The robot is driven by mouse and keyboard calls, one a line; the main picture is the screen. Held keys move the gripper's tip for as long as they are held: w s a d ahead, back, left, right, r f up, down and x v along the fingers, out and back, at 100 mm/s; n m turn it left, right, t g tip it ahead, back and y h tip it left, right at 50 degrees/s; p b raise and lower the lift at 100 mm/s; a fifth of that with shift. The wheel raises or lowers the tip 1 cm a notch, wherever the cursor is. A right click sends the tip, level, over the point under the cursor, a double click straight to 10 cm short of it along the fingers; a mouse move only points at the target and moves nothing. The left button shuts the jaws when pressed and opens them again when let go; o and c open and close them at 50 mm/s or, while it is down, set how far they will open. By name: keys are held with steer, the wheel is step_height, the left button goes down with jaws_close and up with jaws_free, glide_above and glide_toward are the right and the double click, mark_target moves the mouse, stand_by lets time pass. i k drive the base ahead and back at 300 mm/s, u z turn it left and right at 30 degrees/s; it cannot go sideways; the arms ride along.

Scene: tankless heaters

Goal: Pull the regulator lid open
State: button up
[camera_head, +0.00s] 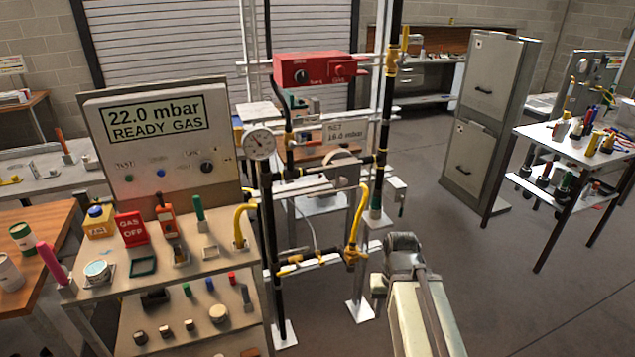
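A pale rounded part (341,158), which looks like the regulator, sits on the pipe rig just below a small sign (347,131) reading SET and what looks like 18.0 mbar. It is small and partly covered by pipes, so I cannot tell its lid apart or whether the lid is open or shut. My arm (404,268) rises from the bottom edge, right of and below the regulator and apart from it in the picture. The fingers of my gripper cannot be made out.
A dial gauge (259,142) and a red gas box (312,70) are on the rig. A yellow hose (361,212) hangs at its right. A panel (161,145) reads 22.0 mbar READY GAS. Grey cabinets (473,152) stand behind right. Floor right of my arm is clear.

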mark_target(348, 176)
steer(key=u, duration=0.15)
steer(key=i, duration=1)
steer(key=u, duration=0.1)
steer(key=k, duration=0.5)
steer(key=u, duration=1.1)
steer(key=k, duration=0.5)
steer(key=u, duration=0.65)
steer(key=i, duration=0.55)
steer(key=z, duration=0.05)
